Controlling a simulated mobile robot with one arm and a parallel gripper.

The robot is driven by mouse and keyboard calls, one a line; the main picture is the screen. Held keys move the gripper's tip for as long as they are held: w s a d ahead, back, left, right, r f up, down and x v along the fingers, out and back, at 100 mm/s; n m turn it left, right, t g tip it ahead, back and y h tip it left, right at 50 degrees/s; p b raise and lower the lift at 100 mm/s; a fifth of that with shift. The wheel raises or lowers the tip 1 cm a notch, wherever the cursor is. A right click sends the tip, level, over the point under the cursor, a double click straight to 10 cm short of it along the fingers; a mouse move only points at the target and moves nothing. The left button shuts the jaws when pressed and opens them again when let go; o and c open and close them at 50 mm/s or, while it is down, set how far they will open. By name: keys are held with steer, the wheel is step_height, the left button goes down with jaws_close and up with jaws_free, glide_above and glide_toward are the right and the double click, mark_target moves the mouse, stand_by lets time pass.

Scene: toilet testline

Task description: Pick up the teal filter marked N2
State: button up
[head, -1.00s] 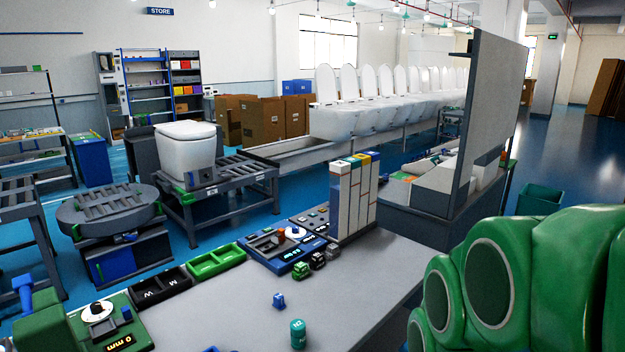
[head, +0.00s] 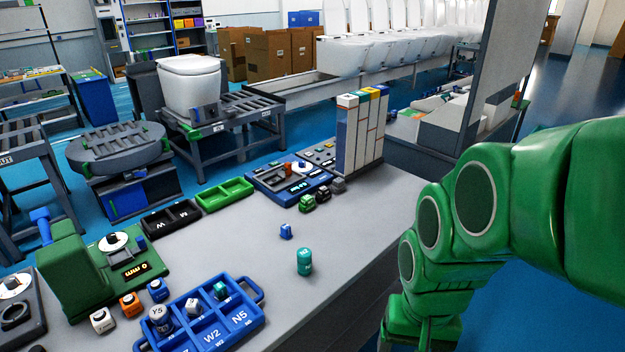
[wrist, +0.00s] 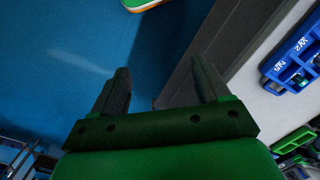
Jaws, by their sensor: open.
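A teal cylinder (head: 304,262) stands upright on the grey bench top, right of the blue tray and near the bench's right edge; its marking is too small to read now. Another small teal piece (head: 221,291) sits in the blue tray. My gripper (wrist: 160,88) shows in the wrist view with its two dark fingers apart and nothing between them. It hangs over the blue floor beside the bench edge, away from the teal cylinder. In the head view my green arm is at the right, and the gripper itself is not visible there.
The blue compartment tray (head: 262,319), marked W2 and N5, holds several pieces. A small blue piece (head: 286,231) stands behind the teal cylinder. Green and dark pieces (head: 307,203) stand near the tall white block (head: 360,135).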

steer(key=w+a+f+m+t+y, duration=0.1)
steer(key=w+a+f+m, duration=0.15)
steer(key=w, duration=0.35)
steer(key=w+a+f+m+t, duration=0.1)
steer(key=w+a+f+m, duration=0.15)
steer(key=w, duration=0.35)
steer(key=m+t+y, duration=0.5)
steer(key=m+t, duration=0.1)
steer(key=m, duration=0.6)
glide_toward(308, 257)
steer(key=s+a+f, duration=0.2)
steer(key=a, duration=0.2)
steer(key=w+f+m+t, duration=0.1)
steer(key=w+m, duration=0.1)
steer(key=m, duration=0.1)
steer(key=w+m+t, duration=0.1)
steer(key=w+m, duration=0.1)
steer(key=w+a+f+m+t, duration=0.1)
steer(key=w+m+t, duration=0.1)
steer(key=w+m, duration=0.1)
steer(key=shift+a+f+m+y, duration=0.1)
steer(key=shift+f+m+y, duration=0.2)
steer(key=shift+y, duration=0.1)
steer(key=shift+w+d+f+m, duration=0.1)
steer(key=shift+d+f+m, duration=0.15)
steer(key=shift+f+m, duration=0.85)
steer(key=shift+x, duration=2.4)
steer(key=shift+w+r, duration=0.1)
steer(key=shift+r, duration=0.05)
steer(key=shift+c, duration=0.4)
